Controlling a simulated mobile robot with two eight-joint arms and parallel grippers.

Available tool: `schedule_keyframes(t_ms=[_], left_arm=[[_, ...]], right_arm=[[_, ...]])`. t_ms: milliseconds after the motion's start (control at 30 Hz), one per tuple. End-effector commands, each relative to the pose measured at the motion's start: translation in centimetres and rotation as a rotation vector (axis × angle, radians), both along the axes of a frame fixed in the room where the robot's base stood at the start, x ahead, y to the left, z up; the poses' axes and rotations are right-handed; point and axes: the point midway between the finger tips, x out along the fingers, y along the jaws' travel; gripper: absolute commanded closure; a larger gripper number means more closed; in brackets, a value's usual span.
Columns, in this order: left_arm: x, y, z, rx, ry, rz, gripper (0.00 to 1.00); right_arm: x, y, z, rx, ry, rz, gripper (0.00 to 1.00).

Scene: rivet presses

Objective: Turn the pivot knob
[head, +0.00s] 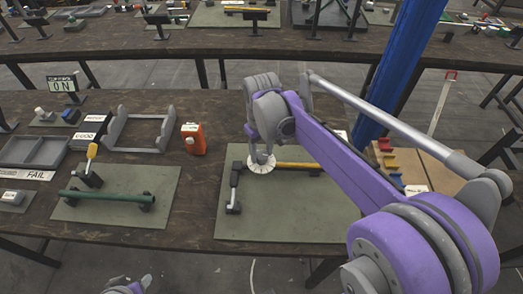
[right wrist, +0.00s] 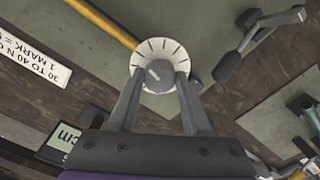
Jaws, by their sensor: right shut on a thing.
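The pivot knob is a grey knob (right wrist: 158,76) at the centre of a round white dial with black tick marks (right wrist: 144,50). The white dial (head: 261,166) also shows in the head view, at the end of a yellow bar (head: 297,165) over a green mat (head: 285,222). My right gripper (right wrist: 161,78) points down at the dial, its two fingers shut on the knob from both sides. In the head view, the right gripper (head: 261,150) partly hides the knob. A bit of my left gripper (head: 128,287) shows at the bottom edge, its jaws unclear.
A black-handled lever (head: 234,182) stands beside the dial; it also shows in the right wrist view (right wrist: 232,62). Left is another mat (head: 150,215) with a green bar (head: 105,198) and a yellow-handled lever (head: 91,153). An orange device (head: 194,138) stands behind. A blue post (head: 402,62) rises at right.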

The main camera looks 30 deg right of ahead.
Motion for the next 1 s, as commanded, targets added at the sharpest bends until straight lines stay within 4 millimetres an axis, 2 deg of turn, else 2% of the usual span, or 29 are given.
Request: schedule_keyframes(t_ms=[400,933,967,1000], left_arm=[[0.06,0.00,0.24,0.000,-0.001,0.000,0.50],[0.07,0.00,0.25,0.000,-0.001,0.000,0.50],[0.06,0.00,0.25,0.000,-0.001,0.000,0.50],[0.06,0.00,0.25,0.000,-0.001,0.000,0.50]], right_arm=[[0.05,-0.02,0.04,-0.001,-0.001,0.177,1.00],[0.04,-0.02,0.03,-0.001,-0.001,0.199,1.00],[0.04,-0.02,0.03,-0.001,-0.001,0.198,0.47],[0.04,-0.02,0.03,-0.001,-0.001,0.198,0.40]])
